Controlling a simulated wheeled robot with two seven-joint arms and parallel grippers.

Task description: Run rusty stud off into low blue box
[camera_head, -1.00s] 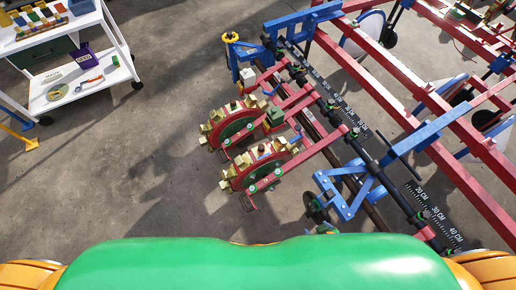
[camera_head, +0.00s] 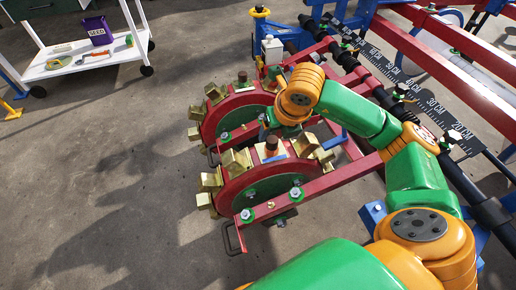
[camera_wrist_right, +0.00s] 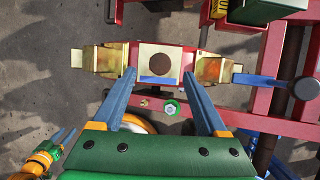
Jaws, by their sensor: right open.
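A rusty brown stud (camera_head: 271,146) stands upright on a pale plate on top of the near red planter wheel (camera_head: 240,165). In the right wrist view the stud (camera_wrist_right: 161,64) is a brown disc on the plate, with a blue strip below it. My right gripper (camera_wrist_right: 160,76) is open. Its two blue fingers straddle the plate area, one each side of the stud, apart from it in the picture. In the head view, the right arm reaches over the wheels. A small blue-fingered part at the wrist view's lower left may be my left gripper (camera_wrist_right: 66,136). I cannot make out the low blue box.
A second red wheel (camera_head: 211,123) stands just behind and carries a dark stud (camera_head: 242,77). Brass cups ring both wheels. Red frame bars (camera_head: 325,185) and a black scale bar lie right. A white trolley (camera_head: 95,63) stands back left; bare floor lies left.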

